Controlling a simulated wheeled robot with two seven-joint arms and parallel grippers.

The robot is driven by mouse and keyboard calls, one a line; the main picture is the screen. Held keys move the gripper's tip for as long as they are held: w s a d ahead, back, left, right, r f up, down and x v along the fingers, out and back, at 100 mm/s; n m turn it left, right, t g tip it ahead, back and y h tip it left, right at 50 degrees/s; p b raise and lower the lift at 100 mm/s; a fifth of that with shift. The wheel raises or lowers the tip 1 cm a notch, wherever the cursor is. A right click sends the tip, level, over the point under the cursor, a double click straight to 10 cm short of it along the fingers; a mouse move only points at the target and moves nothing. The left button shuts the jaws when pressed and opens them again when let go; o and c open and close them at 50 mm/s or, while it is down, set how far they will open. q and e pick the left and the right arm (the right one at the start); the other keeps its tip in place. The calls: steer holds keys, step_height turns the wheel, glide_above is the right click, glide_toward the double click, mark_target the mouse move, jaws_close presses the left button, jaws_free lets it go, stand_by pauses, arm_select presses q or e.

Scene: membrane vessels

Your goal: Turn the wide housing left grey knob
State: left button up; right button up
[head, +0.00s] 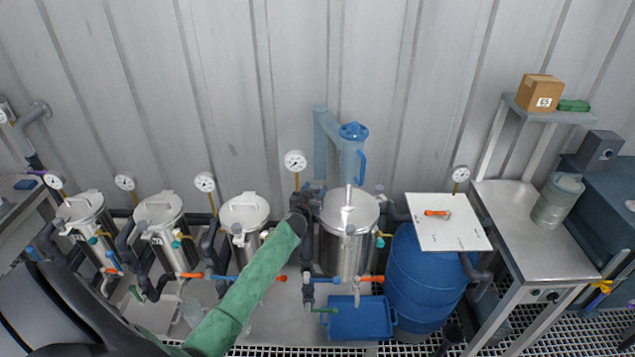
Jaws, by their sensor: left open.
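The wide housing (349,245) is the broad steel vessel right of centre, with a domed lid and dark pipework on both sides. My left arm, in a green sleeve, reaches up from the lower left. My left gripper (299,221) is at its tip, small and dark, beside the pipework on the housing's left side. It is open. The left grey knob cannot be made out clearly; dark fittings and the gripper overlap there, and I cannot tell whether they touch. My right gripper is out of view.
Several narrower steel vessels (161,224) stand to the left. A blue barrel (421,283) with a white board (462,239) on top stands right of the housing. A blue tray (359,320) lies below it. Orange, blue and green valve handles stick out low down. A metal table (529,225) is further right.

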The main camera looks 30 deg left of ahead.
mark_target(317, 185)
arm_select(q)
steer(key=shift+p+x, duration=0.3)
steer(key=shift+x, duration=0.8)
steer(key=shift+w+r, duration=0.1)
steer(key=shift+w, duration=0.3)
steer(key=shift+w+a, duration=0.1)
steer(key=c, duration=1)
